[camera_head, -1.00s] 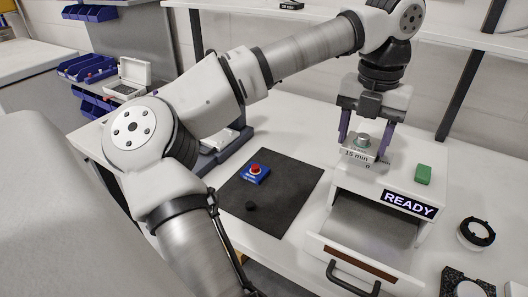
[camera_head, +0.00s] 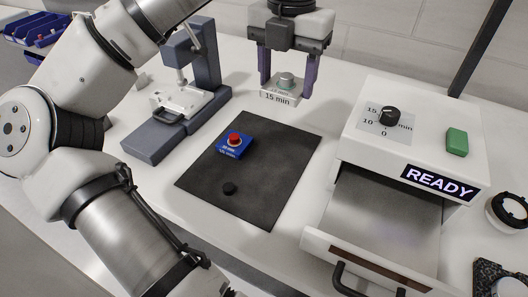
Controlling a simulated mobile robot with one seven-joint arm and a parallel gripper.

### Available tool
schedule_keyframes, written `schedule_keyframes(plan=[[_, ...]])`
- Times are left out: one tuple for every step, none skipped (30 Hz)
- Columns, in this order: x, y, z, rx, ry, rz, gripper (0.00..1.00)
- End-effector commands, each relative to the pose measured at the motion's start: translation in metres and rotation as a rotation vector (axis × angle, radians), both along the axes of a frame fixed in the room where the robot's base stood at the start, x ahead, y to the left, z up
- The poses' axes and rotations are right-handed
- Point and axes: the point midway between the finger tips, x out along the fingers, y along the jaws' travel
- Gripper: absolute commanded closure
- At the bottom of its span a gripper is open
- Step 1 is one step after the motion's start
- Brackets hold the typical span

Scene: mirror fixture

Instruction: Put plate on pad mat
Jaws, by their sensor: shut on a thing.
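My gripper (camera_head: 287,86) is shut on a small pale plate (camera_head: 279,97) marked "15 min", which has a greenish round knob on top. The purple fingers stand on either side of the plate. The plate appears just beyond the far edge of the dark pad mat (camera_head: 268,185); its exact height above the table is hard to tell. The mat lies flat on the white table. A blue block with a red button (camera_head: 234,146) and a small black round piece (camera_head: 229,188) sit on the mat.
At right stands a white box (camera_head: 372,155) with a dial, a green button and a READY sign. Its drawer (camera_head: 380,215) is open toward the front. A grey-blue press fixture (camera_head: 165,125) stands left of the mat. The mat's right half is bare.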

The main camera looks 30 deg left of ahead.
Motion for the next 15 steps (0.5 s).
schedule_keyframes(plan=[[0.000,-0.001,-0.014,-0.006,0.002,-0.005,0.69],[0.000,0.000,-0.021,-0.006,0.002,-0.005,0.69],[0.000,0.000,-0.031,-0.007,0.002,-0.004,0.69],[0.000,-0.001,-0.038,-0.007,0.001,-0.004,0.69],[0.000,-0.001,-0.045,-0.007,0.002,-0.004,0.69],[0.000,0.000,-0.055,-0.007,0.002,-0.004,0.69],[0.000,-0.001,-0.062,-0.006,0.001,-0.003,0.69],[0.000,-0.001,-0.069,-0.007,0.001,-0.003,0.69],[0.000,0.000,-0.079,-0.006,0.002,-0.002,0.69],[0.000,-0.001,-0.086,-0.007,0.002,-0.003,0.69],[0.000,-0.001,-0.093,-0.006,0.001,-0.003,0.69],[0.000,-0.001,-0.101,-0.006,0.002,-0.001,0.69],[0.000,0.000,-0.108,-0.004,0.001,0.000,0.69],[0.000,0.000,-0.113,-0.005,0.001,0.000,0.69],[0.000,0.000,-0.120,-0.003,0.001,0.000,0.69]])
